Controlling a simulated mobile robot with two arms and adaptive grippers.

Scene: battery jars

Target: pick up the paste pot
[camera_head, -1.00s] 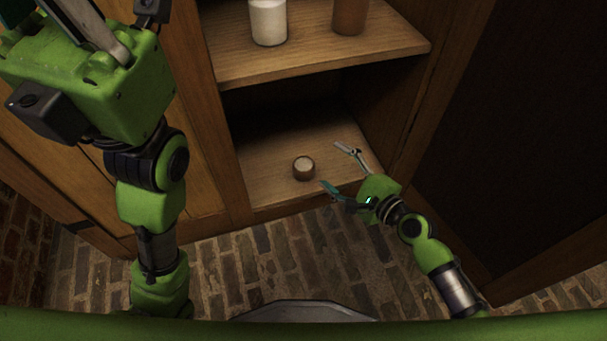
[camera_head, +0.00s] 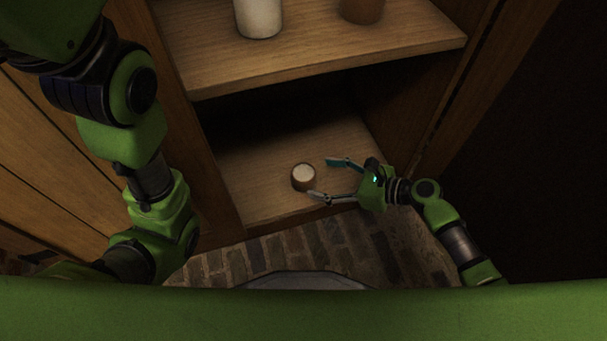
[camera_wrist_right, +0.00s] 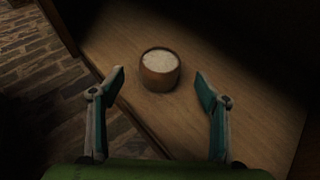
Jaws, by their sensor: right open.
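The paste pot (camera_head: 303,177) is a small round brown pot with a pale top. It stands upright on the lower shelf (camera_head: 255,195) of the wooden cabinet. In the right wrist view the pot (camera_wrist_right: 160,71) is ahead of the fingertips, roughly centred between them. My right gripper (camera_head: 322,178) is open and empty, its fingers pointing left at the pot with the tips close to its right side. It also shows in the right wrist view (camera_wrist_right: 160,84). My left arm comes in at the left of the head view, but its gripper is out of the picture.
The upper shelf (camera_head: 320,62) carries a white jar (camera_head: 258,17) and a brown jar (camera_head: 361,8). Its front edge overhangs the dark back of the lower shelf. The lower shelf is otherwise clear where lit. A brick floor (camera_head: 330,245) lies in front.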

